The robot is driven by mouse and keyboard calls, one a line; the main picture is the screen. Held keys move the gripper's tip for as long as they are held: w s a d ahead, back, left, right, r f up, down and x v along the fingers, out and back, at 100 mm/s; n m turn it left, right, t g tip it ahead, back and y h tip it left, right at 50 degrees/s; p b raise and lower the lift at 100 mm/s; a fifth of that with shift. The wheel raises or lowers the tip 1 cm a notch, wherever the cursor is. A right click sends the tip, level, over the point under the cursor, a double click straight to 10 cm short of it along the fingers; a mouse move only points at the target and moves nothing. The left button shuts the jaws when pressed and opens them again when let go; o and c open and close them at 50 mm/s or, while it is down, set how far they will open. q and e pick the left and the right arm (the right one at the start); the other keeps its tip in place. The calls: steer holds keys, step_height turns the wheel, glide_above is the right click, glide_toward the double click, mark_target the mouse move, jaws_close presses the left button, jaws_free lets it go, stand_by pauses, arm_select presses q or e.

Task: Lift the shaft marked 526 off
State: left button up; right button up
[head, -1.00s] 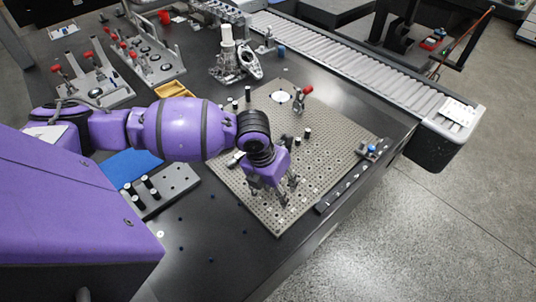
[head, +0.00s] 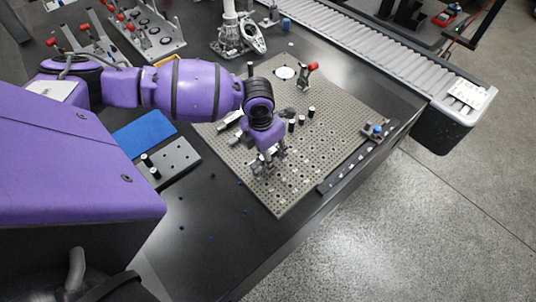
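Several short black shafts with pale tops stand upright on the perforated fixture plate (head: 335,150). Three are grouped just right of my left gripper, one of them this shaft (head: 312,111). Another shaft (head: 249,68) stands near the plate's far left edge. More stand on a grey block (head: 178,160) left of the plate, including this shaft (head: 147,160). No marking is readable, so I cannot tell which is 526. My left gripper (head: 270,168) points down low over the plate. Its fingers are small and partly hidden, and nothing is clearly held. My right gripper is out of view.
A red-handled clamp (head: 308,76) stands on the plate behind the shafts. Small metal pieces (head: 236,140) lie left of the gripper. A blue mat (head: 145,133) lies left of the plate. A roller conveyor (head: 400,60) runs behind. The front table area (head: 215,225) is mostly bare.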

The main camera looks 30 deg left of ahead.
arm_select(q)
jaws_close()
steer(key=shift+w+r, duration=0.1)
stand_by(0.4)
